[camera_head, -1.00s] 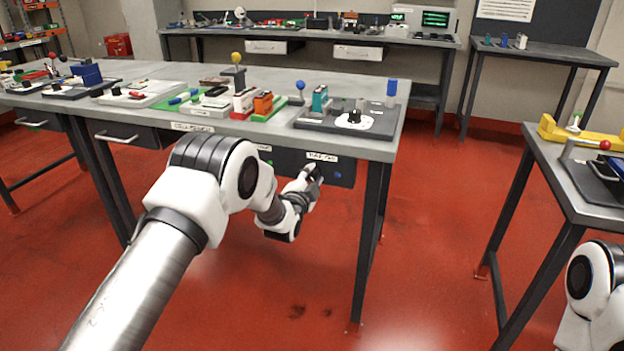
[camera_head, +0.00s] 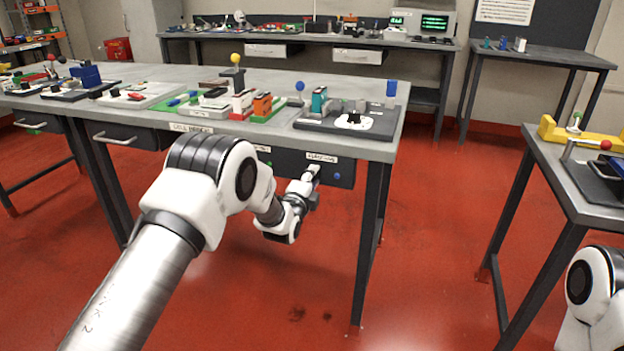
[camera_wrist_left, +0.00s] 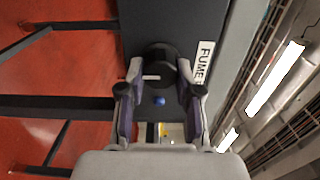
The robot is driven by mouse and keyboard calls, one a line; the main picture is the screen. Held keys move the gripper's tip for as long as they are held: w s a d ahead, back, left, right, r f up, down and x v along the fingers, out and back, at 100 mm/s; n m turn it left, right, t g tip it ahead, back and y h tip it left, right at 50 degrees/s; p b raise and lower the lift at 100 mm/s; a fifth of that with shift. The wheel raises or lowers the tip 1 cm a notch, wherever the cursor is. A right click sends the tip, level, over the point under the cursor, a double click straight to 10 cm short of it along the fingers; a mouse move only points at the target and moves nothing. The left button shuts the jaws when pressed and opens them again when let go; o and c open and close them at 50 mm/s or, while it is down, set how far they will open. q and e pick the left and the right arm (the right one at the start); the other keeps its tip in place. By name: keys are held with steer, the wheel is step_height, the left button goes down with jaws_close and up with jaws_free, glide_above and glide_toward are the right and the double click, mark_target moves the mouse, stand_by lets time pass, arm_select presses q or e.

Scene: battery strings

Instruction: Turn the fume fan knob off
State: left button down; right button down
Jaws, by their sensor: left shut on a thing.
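The fume fan knob (camera_wrist_left: 160,72) is a dark round knob with a white pointer line on the dark panel under the table edge. A white label (camera_wrist_left: 204,63) reading "FUME" is beside it in the left wrist view. My left gripper (camera_wrist_left: 159,80) has its two fingers on either side of the knob and is shut on it. In the head view my left gripper (camera_head: 308,181) is at the dark front panel (camera_head: 338,176), below its label, and hides the knob. Of my right arm only a white link shows at the lower right; its gripper is out of view.
A blue button or lamp (camera_wrist_left: 159,100) is close to the knob, between the fingers. The workbench top (camera_head: 330,80) above carries several devices, including a grey board with a white dial (camera_head: 353,121). Open red floor lies between this bench and the right table (camera_head: 590,205).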

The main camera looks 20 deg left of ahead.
arm_select(q)
steer(key=c, duration=0.8)
jaws_free()
steer(key=s, duration=1.2)
steer(key=shift+a, duration=0.15)
